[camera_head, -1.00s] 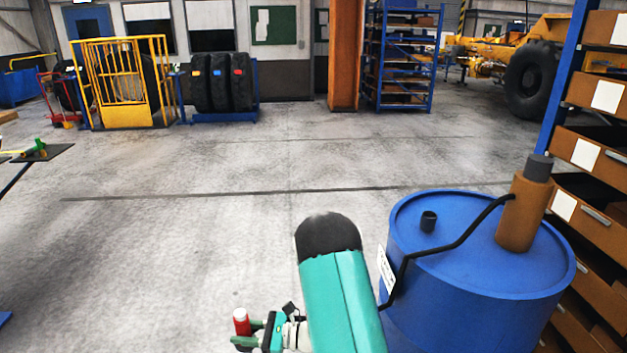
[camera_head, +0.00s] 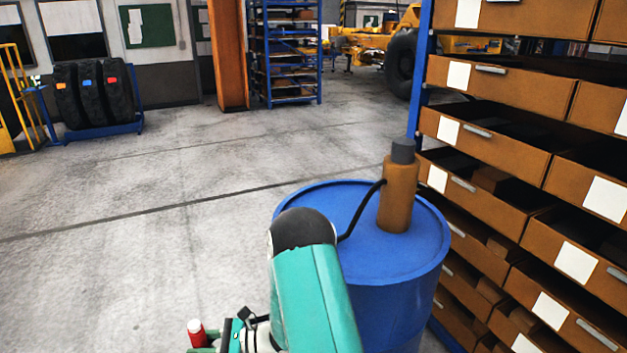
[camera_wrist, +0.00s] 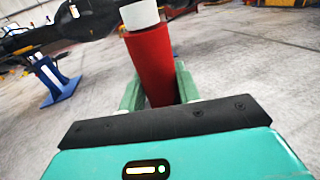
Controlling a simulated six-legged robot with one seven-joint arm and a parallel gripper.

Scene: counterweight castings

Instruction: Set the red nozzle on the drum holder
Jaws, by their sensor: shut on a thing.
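The red nozzle (camera_head: 197,337) with its white tip shows low in the head view, left of my arm. In the wrist view the nozzle (camera_wrist: 150,62) stands between the two green fingers of my gripper (camera_wrist: 158,88), which is shut on it. My gripper (camera_head: 204,349) is partly cut off by the bottom edge of the head view. The blue drum (camera_head: 400,262) stands to the right of the gripper, apart from it. The small dark holder cup on the drum's lid is hidden behind my arm now.
A brown cylinder (camera_head: 397,197) with a dark cap and a black hose stands on the drum's lid. A shelf of brown drawers (camera_head: 490,140) rises close on the right. Open grey floor (camera_head: 130,230) lies to the left. Tyres (camera_head: 95,95) stand at the back left.

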